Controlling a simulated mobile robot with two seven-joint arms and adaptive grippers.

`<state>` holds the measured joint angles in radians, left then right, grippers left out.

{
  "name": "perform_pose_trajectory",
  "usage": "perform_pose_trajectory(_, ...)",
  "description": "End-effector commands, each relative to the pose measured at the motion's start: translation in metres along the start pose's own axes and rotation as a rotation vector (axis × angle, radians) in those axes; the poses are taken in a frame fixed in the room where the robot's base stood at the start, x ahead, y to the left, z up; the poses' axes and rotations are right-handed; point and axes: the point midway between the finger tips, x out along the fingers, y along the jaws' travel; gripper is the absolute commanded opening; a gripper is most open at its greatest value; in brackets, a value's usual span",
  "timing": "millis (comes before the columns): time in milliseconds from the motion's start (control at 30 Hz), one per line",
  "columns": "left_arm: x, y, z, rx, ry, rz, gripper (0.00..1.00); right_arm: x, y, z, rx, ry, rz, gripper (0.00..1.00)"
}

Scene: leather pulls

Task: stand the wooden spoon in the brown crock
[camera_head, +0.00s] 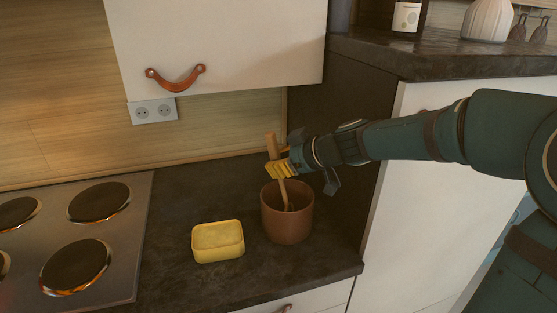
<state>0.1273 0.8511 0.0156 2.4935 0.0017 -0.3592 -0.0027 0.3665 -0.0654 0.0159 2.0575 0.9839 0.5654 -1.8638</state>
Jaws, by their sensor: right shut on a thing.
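The brown crock (288,220) stands upright on the dark counter near its front right corner. The wooden spoon (271,147) is near upright with a slight tilt, and its lower part is inside the crock's mouth. Whether its lower end touches the crock's bottom is hidden by the wall. My right gripper (281,169) comes in from the right above the crock and is shut on the spoon's handle. Its yellow fingertips lie around the handle, a little above the rim. My left gripper is not in the picture.
A yellow dish (218,241) sits left of the crock. A hob (76,240) fills the counter's left side. A white wall cupboard (222,45) with a leather pull hangs above. A dark panel (340,140) stands at the right.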

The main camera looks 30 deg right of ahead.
Motion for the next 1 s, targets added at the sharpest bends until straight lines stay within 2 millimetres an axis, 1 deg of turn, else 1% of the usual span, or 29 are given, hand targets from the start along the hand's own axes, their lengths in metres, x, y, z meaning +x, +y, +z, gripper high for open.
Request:
perform_pose_trajectory(933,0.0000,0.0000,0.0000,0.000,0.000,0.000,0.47,0.0033,-0.0008,0.0053,0.000,0.001,0.000,0.00)
perform_pose_trajectory(967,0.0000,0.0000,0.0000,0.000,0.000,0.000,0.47,0.0033,-0.0008,0.0053,0.000,0.001,0.000,0.23)
perform_pose_trajectory(1000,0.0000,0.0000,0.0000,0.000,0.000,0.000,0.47,0.0033,-0.0008,0.0053,0.000,0.001,0.000,0.37)
